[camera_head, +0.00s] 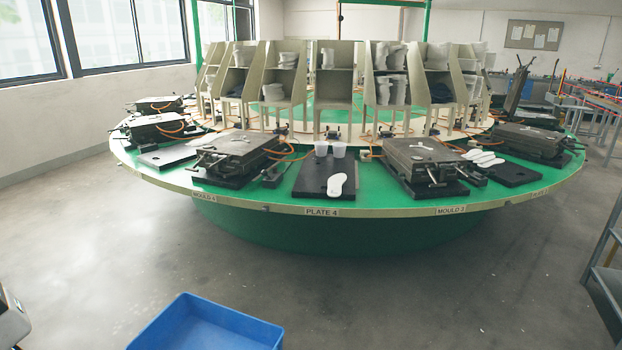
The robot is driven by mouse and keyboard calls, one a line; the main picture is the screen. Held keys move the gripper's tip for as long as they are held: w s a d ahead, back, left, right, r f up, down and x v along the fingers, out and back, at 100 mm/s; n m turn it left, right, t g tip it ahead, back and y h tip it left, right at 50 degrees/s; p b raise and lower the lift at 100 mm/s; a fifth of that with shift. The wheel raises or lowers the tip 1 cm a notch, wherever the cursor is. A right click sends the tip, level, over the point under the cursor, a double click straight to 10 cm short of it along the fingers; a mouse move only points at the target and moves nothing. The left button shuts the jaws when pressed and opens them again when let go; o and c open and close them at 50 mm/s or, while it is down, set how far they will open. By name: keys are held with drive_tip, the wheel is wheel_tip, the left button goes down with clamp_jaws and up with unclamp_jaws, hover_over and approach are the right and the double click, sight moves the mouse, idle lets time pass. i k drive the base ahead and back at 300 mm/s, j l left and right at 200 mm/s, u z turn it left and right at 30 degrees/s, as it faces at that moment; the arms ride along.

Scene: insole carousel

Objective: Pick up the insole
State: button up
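A white insole (337,186) lies flat on a black plate (312,179) at the front edge of the green round table (283,197), above the label "PLATE 4". It lies near the plate's front right corner, and nothing covers it. Two whitish cups (321,149) stand side by side at the back of the same plate. More white insoles (483,157) lie close together on another black plate (513,175) to the right. My gripper is not in view.
Closed dark moulds flank the plate, one on the left (237,152) and one on the right (423,159), with orange hoses behind. Shelved racks (337,97) stand further in. A blue bin (205,328) is on the near side. Grey floor before the table is otherwise mostly clear.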

sight(336, 183)
drive_tip(key=i+l+u, duration=0.45)
drive_tip(key=u, duration=0.3)
drive_tip(key=i+l+u, duration=0.1)
drive_tip(key=l, duration=0.25)
drive_tip(key=i+l, duration=0.2)
drive_tip(key=l, duration=0.15)
drive_tip(key=i+l+u, duration=0.15)
drive_tip(key=l, duration=0.25)
drive_tip(key=i+l, duration=0.15)
drive_tip(key=l, duration=0.25)
drive_tip(key=i+l, duration=0.15)
drive_tip(key=l, duration=0.25)
drive_tip(key=i+l, duration=0.15)
drive_tip(key=l, duration=0.25)
drive_tip(key=i+l, duration=0.15)
drive_tip(key=l, duration=0.3)
drive_tip(key=i+l+u, duration=0.1)
drive_tip(key=l, duration=0.3)
drive_tip(key=i+l, duration=0.2)
drive_tip(key=l, duration=0.2)
drive_tip(key=i+l, duration=0.1)
drive_tip(key=l, duration=0.3)
